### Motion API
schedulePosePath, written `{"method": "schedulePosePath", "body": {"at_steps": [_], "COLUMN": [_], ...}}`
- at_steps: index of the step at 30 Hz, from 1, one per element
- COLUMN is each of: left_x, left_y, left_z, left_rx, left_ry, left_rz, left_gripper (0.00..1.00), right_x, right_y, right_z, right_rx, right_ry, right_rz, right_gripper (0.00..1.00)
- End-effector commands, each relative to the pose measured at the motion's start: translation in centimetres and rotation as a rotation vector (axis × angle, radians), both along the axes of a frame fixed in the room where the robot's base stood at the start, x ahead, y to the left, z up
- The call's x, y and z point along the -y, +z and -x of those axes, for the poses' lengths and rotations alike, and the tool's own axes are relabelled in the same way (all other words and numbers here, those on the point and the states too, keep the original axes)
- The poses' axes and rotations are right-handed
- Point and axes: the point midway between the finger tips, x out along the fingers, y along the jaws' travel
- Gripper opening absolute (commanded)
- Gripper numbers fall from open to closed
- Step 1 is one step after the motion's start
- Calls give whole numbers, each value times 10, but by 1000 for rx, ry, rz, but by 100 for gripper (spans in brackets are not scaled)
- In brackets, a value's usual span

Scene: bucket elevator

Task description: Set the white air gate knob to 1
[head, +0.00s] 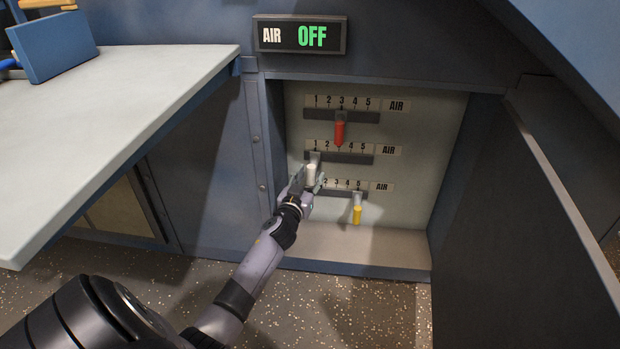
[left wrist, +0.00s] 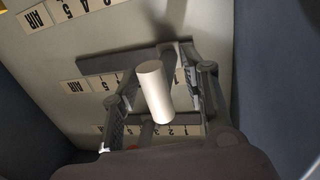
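The white air gate knob (head: 311,173) hangs on the middle slider (head: 345,158), at its left end under the number 1. It also shows in the left wrist view (left wrist: 154,92) as a white cylinder, its lever at the right end of the upside-down slot. My left gripper (head: 306,182) is at the knob, its fingers (left wrist: 160,95) spread on both sides with gaps visible between them and the knob. I cannot tell whether either finger touches the lever. My right gripper is not in view.
A red knob (head: 339,133) sits above near 3, and a yellow knob (head: 357,215) below near 5. A sign (head: 300,36) reads AIR OFF. The recess has side walls and an open dark door (head: 520,200) at right. A pale tabletop (head: 110,110) juts in at left.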

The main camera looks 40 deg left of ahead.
Motion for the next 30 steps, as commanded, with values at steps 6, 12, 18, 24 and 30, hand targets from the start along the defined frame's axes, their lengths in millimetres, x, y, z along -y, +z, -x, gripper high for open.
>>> {"method": "schedulePosePath", "body": {"at_steps": [6,12,18,24,30], "left_x": [0,6,21,33,40], "left_y": [1,-1,-1,-1,0], "left_z": [0,16,56,93,111], "left_rx": [1,0,-1,-1,0], "left_ry": [0,0,0,1,1], "left_rz": [1,1,3,3,1], "left_gripper": [42,42,42,42,42], "right_x": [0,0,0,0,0], "right_y": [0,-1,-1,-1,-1], "right_z": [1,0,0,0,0], "right_rx": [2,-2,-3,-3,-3], "right_ry": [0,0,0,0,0], "right_rz": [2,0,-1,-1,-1], "right_gripper": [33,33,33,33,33]}}
